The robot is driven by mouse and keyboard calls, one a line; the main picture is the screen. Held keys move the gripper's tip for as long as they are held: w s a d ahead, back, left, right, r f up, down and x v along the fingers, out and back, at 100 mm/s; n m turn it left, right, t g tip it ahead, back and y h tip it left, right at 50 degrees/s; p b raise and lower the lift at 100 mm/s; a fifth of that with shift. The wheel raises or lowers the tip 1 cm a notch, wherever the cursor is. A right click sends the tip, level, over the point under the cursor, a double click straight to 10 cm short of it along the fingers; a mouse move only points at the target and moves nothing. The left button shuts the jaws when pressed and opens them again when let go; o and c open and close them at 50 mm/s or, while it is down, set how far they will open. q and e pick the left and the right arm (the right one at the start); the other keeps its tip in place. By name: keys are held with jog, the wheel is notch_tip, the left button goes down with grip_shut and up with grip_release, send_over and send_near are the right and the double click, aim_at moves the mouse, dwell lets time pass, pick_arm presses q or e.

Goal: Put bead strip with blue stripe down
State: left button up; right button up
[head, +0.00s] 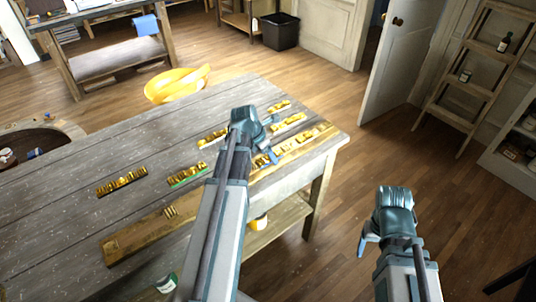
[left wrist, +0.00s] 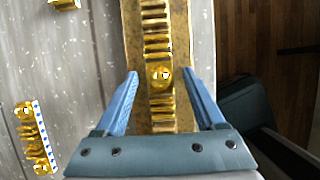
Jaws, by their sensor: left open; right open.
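A gold bead strip (left wrist: 160,75) lies along the gilt board (left wrist: 182,30) in the left wrist view. My left gripper (left wrist: 162,90) is open, with one finger on each side of this strip. No coloured stripe shows on it from above. Another gold strip (left wrist: 32,135), with a white edge dotted blue, lies on the table to the left, apart from the board. In the head view my left gripper (head: 264,152) is over the gilt board (head: 130,241), partly hidden by its arm. My right gripper (head: 366,246) is open and empty, off the table's right side.
More gold strips lie on the grey table (head: 120,215): a dark-edged one (head: 122,181), a green-edged one (head: 188,174) and others at the right. A yellow chair (head: 160,88) stands behind. A stepladder (head: 478,75) and black bin (head: 281,31) stand on the floor.

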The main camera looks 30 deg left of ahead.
pick_arm(q)
jog(key=p+v, duration=1.1)
jog(key=v, duration=0.1)
jog(key=shift+d, duration=0.1)
jog(key=s+d+m+g+y, duration=0.1)
jog(key=s+d+m, duration=0.3)
jog(key=d+m, duration=0.6)
jog(key=s+d+f+m+g+y, duration=0.1)
jog(key=s+d+m, duration=0.3)
jog(key=d+m, duration=0.7)
jog(key=s+d+m+g+y, duration=0.1)
jog(key=s+d+m, duration=0.3)
jog(key=d+m, duration=0.7)
jog(key=m+g, duration=0.1)
jog(key=m, duration=0.2)
jog(key=shift+s+f, duration=0.2)
